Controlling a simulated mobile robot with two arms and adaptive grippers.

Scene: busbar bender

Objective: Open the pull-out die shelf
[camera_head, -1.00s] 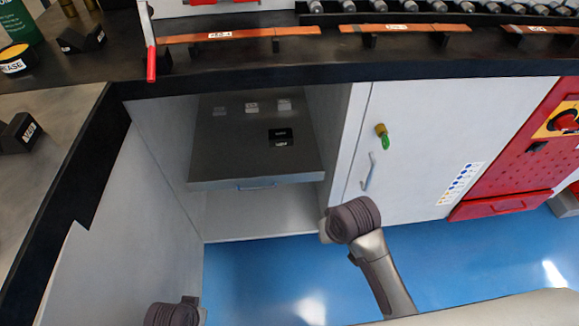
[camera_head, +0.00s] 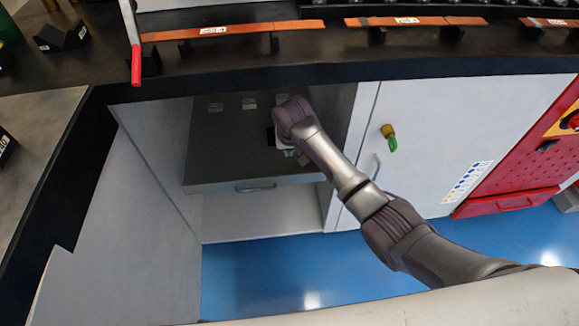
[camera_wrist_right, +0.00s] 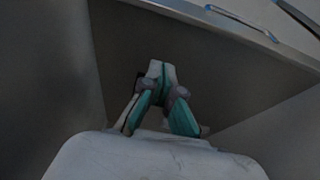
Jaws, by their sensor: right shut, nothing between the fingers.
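The die shelf (camera_head: 222,150) is a dark grey tray inside the open cabinet bay, with a pale front edge. A small bar handle (camera_head: 254,187) sits on that front edge; a blue handle also shows in the right wrist view (camera_wrist_right: 243,20) at the top. My right gripper (camera_head: 290,153) is shut and empty. It is at the right part of the shelf, to the right of the handle and apart from it. In the right wrist view its teal fingers (camera_wrist_right: 162,72) show against the dark panel. My right arm covers most of the black block on the shelf. My left gripper is not in view.
A white cabinet door (camera_head: 430,140) with a handle (camera_head: 376,167) and a green key (camera_head: 389,138) stands to the right of the bay. The black worktop edge (camera_head: 300,75) runs above. The blue floor (camera_head: 290,270) in front is clear.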

